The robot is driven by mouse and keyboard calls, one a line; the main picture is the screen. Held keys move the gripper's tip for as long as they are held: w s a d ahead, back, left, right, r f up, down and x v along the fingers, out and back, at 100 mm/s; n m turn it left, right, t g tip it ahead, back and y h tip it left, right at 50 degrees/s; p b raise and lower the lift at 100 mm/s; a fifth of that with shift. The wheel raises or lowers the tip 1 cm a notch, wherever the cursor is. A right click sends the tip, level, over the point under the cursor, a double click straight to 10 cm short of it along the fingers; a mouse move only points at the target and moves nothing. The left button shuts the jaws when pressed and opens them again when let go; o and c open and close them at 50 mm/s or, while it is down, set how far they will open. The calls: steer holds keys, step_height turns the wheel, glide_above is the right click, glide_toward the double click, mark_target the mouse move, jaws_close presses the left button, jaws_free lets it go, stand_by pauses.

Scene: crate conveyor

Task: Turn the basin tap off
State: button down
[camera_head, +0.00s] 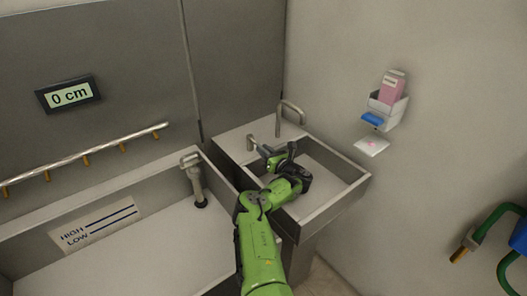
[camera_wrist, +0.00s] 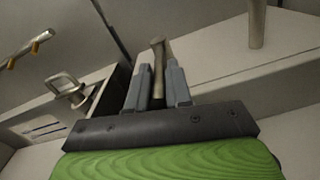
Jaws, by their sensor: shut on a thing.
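The basin tap's curved metal spout (camera_head: 291,108) rises from the back ledge of the basin (camera_head: 347,190) on the right. Its short lever handle (camera_head: 252,143) stands to the left of the spout. My gripper (camera_head: 263,150) reaches over the basin to the lever. In the wrist view, my gripper's two grey fingers (camera_wrist: 160,80) are shut on the lever (camera_wrist: 157,55), whose top shows between and beyond them. The lower part of the lever is hidden. The spout's post (camera_wrist: 257,22) shows at upper right. I see no water stream.
A long trough (camera_head: 160,200) lies to the left, with an upright metal fitting (camera_head: 195,178) at its corner. A display reading 0 cm (camera_head: 68,94) hangs above a pipe with nozzles (camera_head: 90,155). A soap dispenser (camera_head: 388,98) is on the right wall.

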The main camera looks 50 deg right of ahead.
steer(key=shift+d+r+y, duration=0.15)
steer(key=shift+y, duration=0.15)
steer(key=c, duration=1.1)
jaws_free()
steer(key=shift+s, duration=0.1)
steer(key=p+v, duration=0.8)
steer(key=v, duration=0.7)
steer(key=shift+s, duration=0.25)
